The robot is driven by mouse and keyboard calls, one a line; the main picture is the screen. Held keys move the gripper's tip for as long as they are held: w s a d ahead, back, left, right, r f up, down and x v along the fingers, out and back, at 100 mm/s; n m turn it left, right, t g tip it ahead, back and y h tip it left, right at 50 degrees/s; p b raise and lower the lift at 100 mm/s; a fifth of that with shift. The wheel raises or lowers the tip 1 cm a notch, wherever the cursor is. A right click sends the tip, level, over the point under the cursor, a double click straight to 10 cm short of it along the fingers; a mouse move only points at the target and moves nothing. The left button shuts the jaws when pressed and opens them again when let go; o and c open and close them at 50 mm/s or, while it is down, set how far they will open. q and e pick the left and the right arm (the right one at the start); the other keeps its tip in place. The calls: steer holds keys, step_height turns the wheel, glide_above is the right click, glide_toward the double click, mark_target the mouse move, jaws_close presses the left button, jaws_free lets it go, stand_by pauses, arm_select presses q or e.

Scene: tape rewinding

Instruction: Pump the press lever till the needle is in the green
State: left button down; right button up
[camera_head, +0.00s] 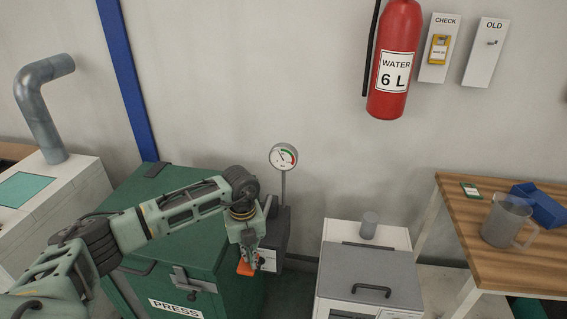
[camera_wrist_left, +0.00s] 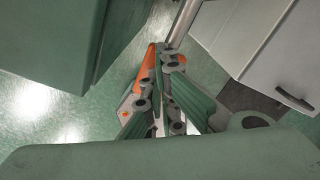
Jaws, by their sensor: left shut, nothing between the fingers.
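The green press box (camera_head: 160,230) carries a white PRESS label on its front. A round gauge (camera_head: 283,157) stands on a thin post at its right; its needle points up and left, and I cannot read it exactly against the green part. My left gripper (camera_head: 249,262) is shut and empty, pointing down at the orange lever end (camera_head: 245,268). In the left wrist view the orange lever (camera_wrist_left: 148,65) lies just behind and beside the shut fingers (camera_wrist_left: 160,128); I cannot tell if they touch. Most of the lever is hidden. My right gripper is not in view.
A grey-lidded white box (camera_head: 368,275) stands to the right of the press. A wooden table (camera_head: 450,225) at far right holds a clear jug (camera_head: 507,222) and a blue item (camera_head: 538,207). A red extinguisher (camera_head: 396,60) hangs on the wall.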

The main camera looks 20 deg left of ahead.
arm_select(q)
steer(key=shift+f+b, duration=0.5)
steer(key=shift+f, duration=0.7)
steer(key=shift+f+b, duration=0.7)
steer(key=shift+f, duration=0.25)
step_height(320, 180, up, 11)
steer(key=p, duration=0.8)
steer(key=shift+r, duration=0.45)
